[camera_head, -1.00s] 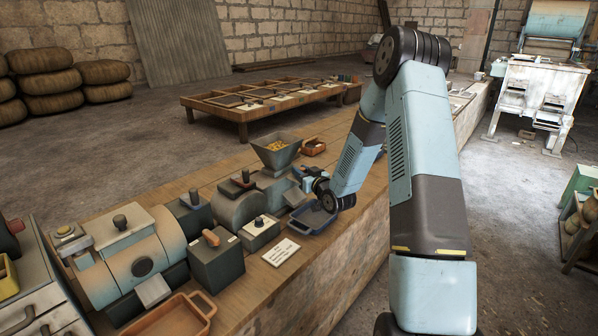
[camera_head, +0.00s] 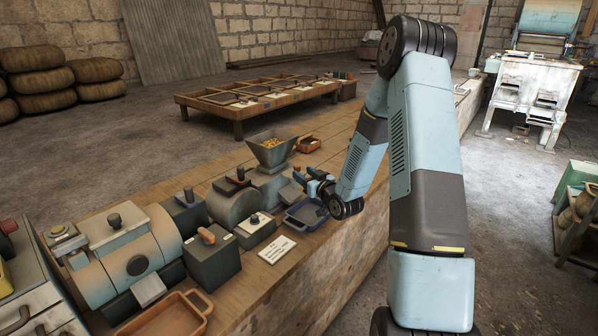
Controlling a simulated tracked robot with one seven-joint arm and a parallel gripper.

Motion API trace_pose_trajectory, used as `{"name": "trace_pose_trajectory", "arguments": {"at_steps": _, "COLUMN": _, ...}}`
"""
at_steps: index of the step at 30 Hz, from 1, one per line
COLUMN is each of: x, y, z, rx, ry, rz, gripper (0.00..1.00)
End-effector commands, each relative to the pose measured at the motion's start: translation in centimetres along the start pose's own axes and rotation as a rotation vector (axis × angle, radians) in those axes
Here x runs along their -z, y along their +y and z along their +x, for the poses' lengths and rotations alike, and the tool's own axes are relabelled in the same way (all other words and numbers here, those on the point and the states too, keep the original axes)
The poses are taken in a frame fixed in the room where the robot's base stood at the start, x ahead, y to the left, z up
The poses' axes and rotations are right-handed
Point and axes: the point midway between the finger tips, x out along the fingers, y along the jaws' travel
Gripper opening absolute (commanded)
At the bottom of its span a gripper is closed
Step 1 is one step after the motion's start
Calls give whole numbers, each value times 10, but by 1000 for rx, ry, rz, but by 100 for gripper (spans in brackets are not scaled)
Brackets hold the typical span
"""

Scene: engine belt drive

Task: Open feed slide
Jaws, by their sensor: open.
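A grey feed hopper (camera_head: 273,152) with yellow grain in it stands on a mill body on the long wooden bench. A rounded grey housing (camera_head: 232,204) with a dark knob and a reddish strip on top sits just left of it. I cannot tell for sure which part is the feed slide. My gripper (camera_head: 304,174) is open, with its dark fingers just right of and below the hopper, near the mill's spout side. It appears empty. Whether it touches the mill is too small to tell. My forearm hides part of the bench behind it.
A blue tray (camera_head: 305,215) lies under my gripper. A control box (camera_head: 256,229), a dark box with an orange handle (camera_head: 211,255) and a large cylindrical motor (camera_head: 130,250) stand to the left. A white label card (camera_head: 276,249) and an orange tray (camera_head: 168,316) lie near the bench's front edge.

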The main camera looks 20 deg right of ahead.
Motion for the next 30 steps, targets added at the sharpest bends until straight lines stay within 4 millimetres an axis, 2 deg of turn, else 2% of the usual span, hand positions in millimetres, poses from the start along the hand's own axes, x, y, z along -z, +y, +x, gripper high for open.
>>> {"name": "trace_pose_trajectory", "arguments": {"at_steps": 6, "x": 0, "y": 1, "z": -44, "rx": -2, "ry": -2, "rz": 0, "gripper": 50}}
{"name": "trace_pose_trajectory", "arguments": {"at_steps": 12, "x": -1, "y": 1, "z": -72, "rx": -2, "ry": -2, "rz": -1, "gripper": 50}}
{"name": "trace_pose_trajectory", "arguments": {"at_steps": 18, "x": 0, "y": 1, "z": -83, "rx": -1, "ry": 0, "rz": -1, "gripper": 50}}
{"name": "trace_pose_trajectory", "arguments": {"at_steps": 30, "x": -1, "y": 1, "z": -84, "rx": -1, "ry": 0, "rz": -1, "gripper": 50}}
